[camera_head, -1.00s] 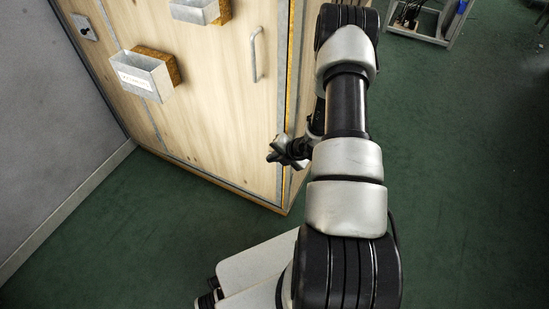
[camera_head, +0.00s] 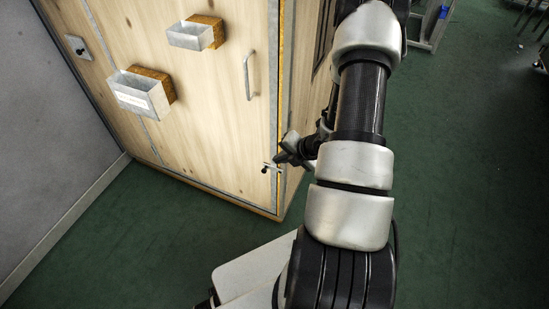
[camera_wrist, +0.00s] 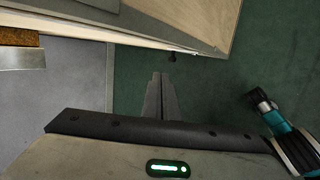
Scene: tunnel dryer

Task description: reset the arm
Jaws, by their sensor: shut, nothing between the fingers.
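My arm reaches forward through the right of the head view and bends back toward the wooden dryer cabinet (camera_head: 205,110). My gripper (camera_head: 282,158) is low beside the cabinet's front right edge, and partly overlaps it in this view. In the wrist view its two fingers (camera_wrist: 161,78) are together, with nothing between them. Whether the gripper touches the cabinet cannot be told.
A small metal fitting (camera_head: 270,168) is on the door by the gripper. The door has a vertical handle (camera_head: 248,76). Two metal boxes, lower (camera_head: 140,97) and upper (camera_head: 190,36), stick out. A grey wall (camera_head: 50,150) stands left. Green floor (camera_head: 470,180) is open at right.

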